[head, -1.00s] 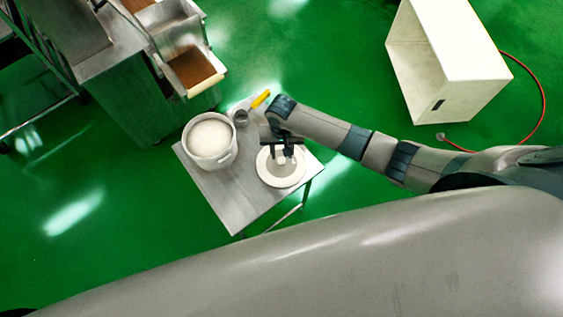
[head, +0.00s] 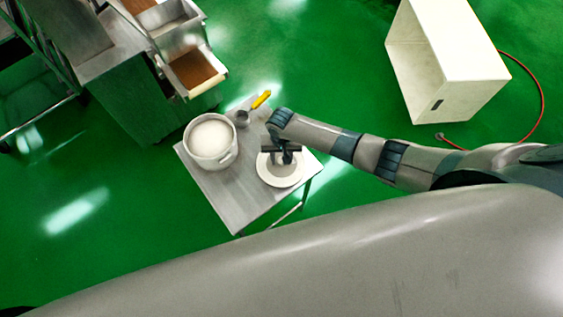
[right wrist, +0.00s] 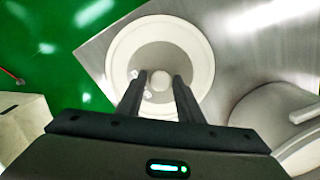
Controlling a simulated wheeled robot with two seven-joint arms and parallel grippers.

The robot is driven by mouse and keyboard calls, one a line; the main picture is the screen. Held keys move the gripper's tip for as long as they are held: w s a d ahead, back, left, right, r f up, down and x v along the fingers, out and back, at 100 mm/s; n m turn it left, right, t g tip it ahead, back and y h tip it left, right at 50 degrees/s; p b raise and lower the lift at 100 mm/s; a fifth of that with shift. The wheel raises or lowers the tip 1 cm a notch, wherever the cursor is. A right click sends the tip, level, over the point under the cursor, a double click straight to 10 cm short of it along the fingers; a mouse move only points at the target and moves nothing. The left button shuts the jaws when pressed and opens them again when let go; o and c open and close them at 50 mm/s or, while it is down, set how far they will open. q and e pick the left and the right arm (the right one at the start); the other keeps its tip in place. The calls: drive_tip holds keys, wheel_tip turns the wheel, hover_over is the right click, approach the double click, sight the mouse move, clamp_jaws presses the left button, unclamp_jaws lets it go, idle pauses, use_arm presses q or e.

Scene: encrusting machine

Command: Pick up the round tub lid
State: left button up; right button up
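The round tub lid (head: 279,182) is a pale disc with a raised rim and a small central knob. It lies on the metal table (head: 238,205), right of the tub. In the right wrist view the lid (right wrist: 204,62) fills the upper middle, with its knob (right wrist: 160,79) between the fingertips. My right gripper (head: 284,158) is over the lid. Its two fingers (right wrist: 159,84) are apart, one on each side of the knob, with a visible gap at each side. The fingers hide part of the lid. My left gripper is not in view.
A white tub (head: 210,139) with pale contents stands at the table's left. A small metal cup (head: 242,119) and a yellow-handled tool (head: 261,99) are at the back edge. A machine with open hoppers (head: 192,70) is behind left. A white box (head: 455,70) stands at the right.

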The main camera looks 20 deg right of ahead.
idle(0.4)
drive_tip(key=c, duration=0.8)
drive_tip(key=shift+r, duration=0.15)
drive_tip(key=shift+r, duration=0.4)
wheel_tip(320, 180, up, 3)
drive_tip(key=shift+f+b, duration=0.1)
drive_tip(key=shift+b, duration=0.45)
drive_tip(key=s+d+r, duration=0.2)
drive_tip(key=d, duration=0.1)
drive_tip(key=s+d+r+b, duration=0.1)
drive_tip(key=s+d+r, duration=0.1)
drive_tip(key=s, duration=0.1)
drive_tip(key=s+d+r+b, duration=0.1)
drive_tip(key=s+d+r, duration=0.1)
drive_tip(key=d+r, duration=0.1)
drive_tip(key=shift+s+d+r, duration=0.1)
drive_tip(key=shift+s+d, duration=0.25)
drive_tip(key=shift+s, duration=0.05)
